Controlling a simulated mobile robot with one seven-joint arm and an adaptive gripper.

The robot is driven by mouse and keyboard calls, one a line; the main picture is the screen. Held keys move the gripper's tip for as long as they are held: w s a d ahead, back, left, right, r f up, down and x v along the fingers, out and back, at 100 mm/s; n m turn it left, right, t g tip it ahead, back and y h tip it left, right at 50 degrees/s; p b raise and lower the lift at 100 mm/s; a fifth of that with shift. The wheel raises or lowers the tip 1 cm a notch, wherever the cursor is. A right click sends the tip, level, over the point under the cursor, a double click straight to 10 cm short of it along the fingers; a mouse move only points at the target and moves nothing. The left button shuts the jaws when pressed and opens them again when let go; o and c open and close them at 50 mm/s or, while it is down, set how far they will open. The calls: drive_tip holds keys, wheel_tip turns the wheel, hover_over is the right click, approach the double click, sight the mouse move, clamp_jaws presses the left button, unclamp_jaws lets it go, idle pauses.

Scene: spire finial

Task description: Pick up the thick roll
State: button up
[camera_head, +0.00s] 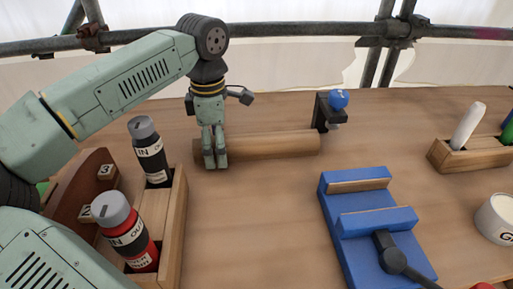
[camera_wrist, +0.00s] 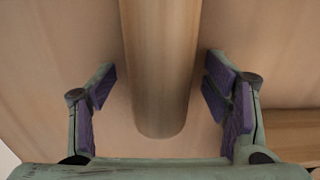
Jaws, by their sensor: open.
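A thick, light-brown wooden roll (camera_head: 275,146) lies on the table, running left to right in the head view. In the wrist view the roll (camera_wrist: 160,60) runs down the middle, with its rounded near end in sight. My gripper (camera_head: 215,158) points down at the roll's left part and hides some of it. In the wrist view my gripper (camera_wrist: 160,85) is open, with purple-padded fingers on either side of the roll and a visible gap on both sides. The fingers do not appear to touch it.
A black bracket with a blue knob (camera_head: 339,99) stands at the roll's right end. A wooden rack with a black bottle (camera_head: 150,155) and a red bottle (camera_head: 125,230) is at the left. A blue clamp fixture (camera_head: 370,220) is front right. A wooden holder (camera_head: 470,158) is far right.

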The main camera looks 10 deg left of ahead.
drive_tip(key=shift+c, duration=0.2)
drive_tip(key=shift+r, duration=0.1)
drive_tip(key=c, duration=1.6)
